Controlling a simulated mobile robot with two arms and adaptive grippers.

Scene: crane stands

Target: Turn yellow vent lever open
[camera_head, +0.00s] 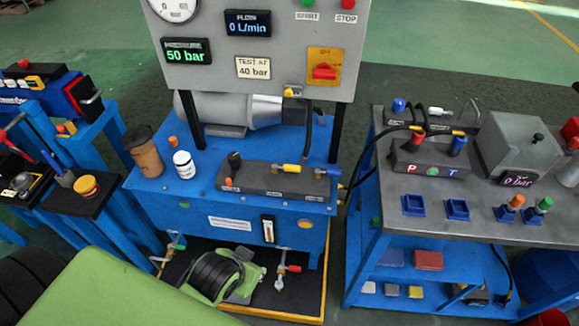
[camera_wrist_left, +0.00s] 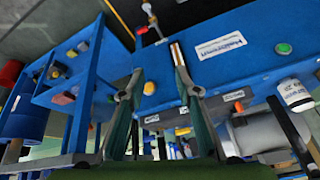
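The yellow vent lever (camera_head: 288,167) is on top of a dark grey valve block (camera_head: 262,180). It lies roughly sideways in the head view. The block is on a blue tank (camera_head: 190,200), below the gauge panel. My left gripper (camera_wrist_left: 158,92) shows in the left wrist view with its fingers apart and nothing visible between them. It faces the tank front, which appears upside down there; the yellow lever cannot be picked out surely. Neither gripper shows in the head view.
A brown cup (camera_head: 145,152) and a white bottle (camera_head: 184,165) stand on the tank's left. The gauge panel (camera_head: 290,60) rises behind the block. A black hose (camera_head: 308,125) comes down near the levers. A grey-topped bench (camera_head: 455,205) stands right, across a gap.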

